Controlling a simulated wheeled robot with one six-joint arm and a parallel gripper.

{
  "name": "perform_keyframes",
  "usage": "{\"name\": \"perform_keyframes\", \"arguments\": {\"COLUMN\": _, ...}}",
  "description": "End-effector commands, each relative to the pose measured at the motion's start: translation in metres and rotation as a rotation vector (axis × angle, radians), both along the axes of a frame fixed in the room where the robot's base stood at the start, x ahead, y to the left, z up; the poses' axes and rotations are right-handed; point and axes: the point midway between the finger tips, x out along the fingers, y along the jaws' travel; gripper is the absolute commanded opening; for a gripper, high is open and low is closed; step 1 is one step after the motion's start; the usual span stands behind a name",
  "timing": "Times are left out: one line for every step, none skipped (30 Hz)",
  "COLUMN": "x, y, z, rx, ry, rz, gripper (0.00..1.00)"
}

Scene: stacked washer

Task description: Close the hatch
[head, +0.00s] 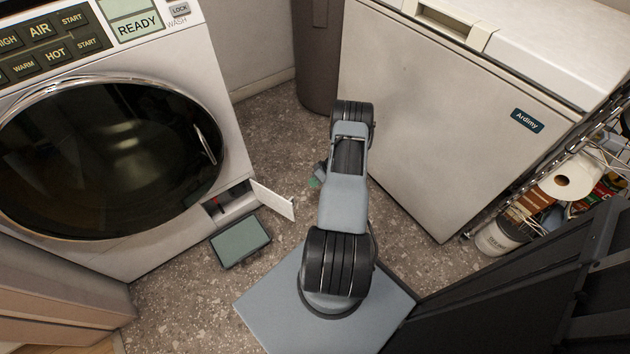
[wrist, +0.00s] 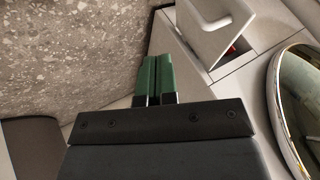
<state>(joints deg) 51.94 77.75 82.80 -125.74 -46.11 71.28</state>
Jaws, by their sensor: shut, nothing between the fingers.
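The hatch (head: 272,200) is a small white flap at the lower right corner of the front-loading washer (head: 215,85). It stands open, swung out to the right, and the recess (head: 228,199) behind it shows something small and red. In the wrist view the hatch (wrist: 216,28) stands out from the washer front at the top, with a curved cut-out in it. My gripper (wrist: 158,78) has green fingertips that are shut together and empty. They are beside the hatch in the picture, apart from it. In the head view my arm hides most of the gripper.
The washer's round dark door (head: 110,155) is shut. A flat dark-edged panel (head: 241,242) lies below the recess. A white chest appliance (head: 450,110) stands to the right, a dark bin (head: 316,60) behind, and a wire rack with supplies at far right. Speckled floor (head: 275,120) between is clear.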

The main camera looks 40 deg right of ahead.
Motion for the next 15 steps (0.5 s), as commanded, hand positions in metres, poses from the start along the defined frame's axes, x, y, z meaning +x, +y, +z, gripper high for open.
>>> {"name": "perform_keyframes", "arguments": {"x": 0.004, "y": 0.006, "z": -0.013, "rx": 0.001, "ry": 0.000, "rz": 0.002, "gripper": 0.00}}
{"name": "perform_keyframes", "arguments": {"x": 0.006, "y": 0.009, "z": -0.017, "rx": 0.002, "ry": 0.000, "rz": 0.003, "gripper": 0.00}}
{"name": "perform_keyframes", "arguments": {"x": 0.009, "y": 0.013, "z": -0.024, "rx": 0.002, "ry": 0.002, "rz": 0.002, "gripper": 0.00}}
{"name": "perform_keyframes", "arguments": {"x": 0.011, "y": 0.016, "z": -0.028, "rx": 0.002, "ry": 0.001, "rz": 0.001, "gripper": 0.00}}
{"name": "perform_keyframes", "arguments": {"x": 0.013, "y": 0.019, "z": -0.032, "rx": 0.002, "ry": 0.001, "rz": 0.001, "gripper": 0.00}}
{"name": "perform_keyframes", "arguments": {"x": 0.016, "y": 0.022, "z": -0.038, "rx": 0.000, "ry": 0.000, "rz": 0.002, "gripper": 0.00}}
{"name": "perform_keyframes", "arguments": {"x": 0.017, "y": 0.024, "z": -0.042, "rx": 0.000, "ry": 0.001, "rz": 0.000, "gripper": 0.00}}
{"name": "perform_keyframes", "arguments": {"x": 0.019, "y": 0.027, "z": -0.046, "rx": 0.001, "ry": 0.001, "rz": 0.001, "gripper": 0.00}}
{"name": "perform_keyframes", "arguments": {"x": 0.021, "y": 0.030, "z": -0.050, "rx": 0.000, "ry": 0.000, "rz": 0.002, "gripper": 0.00}}
{"name": "perform_keyframes", "arguments": {"x": 0.022, "y": 0.034, "z": -0.048, "rx": 0.001, "ry": 0.000, "rz": 0.001, "gripper": 0.00}}
{"name": "perform_keyframes", "arguments": {"x": 0.021, "y": 0.038, "z": -0.046, "rx": 0.001, "ry": -0.001, "rz": 0.000, "gripper": 0.00}}
{"name": "perform_keyframes", "arguments": {"x": 0.021, "y": 0.044, "z": -0.046, "rx": 0.001, "ry": 0.000, "rz": 0.000, "gripper": 0.00}}
{"name": "perform_keyframes", "arguments": {"x": 0.021, "y": 0.048, "z": -0.046, "rx": 0.000, "ry": 0.001, "rz": 0.000, "gripper": 0.00}}
{"name": "perform_keyframes", "arguments": {"x": 0.020, "y": 0.051, "z": -0.045, "rx": -0.001, "ry": 0.000, "rz": 0.001, "gripper": 0.00}}
{"name": "perform_keyframes", "arguments": {"x": 0.020, "y": 0.054, "z": -0.045, "rx": 0.000, "ry": 0.000, "rz": 0.000, "gripper": 0.00}}
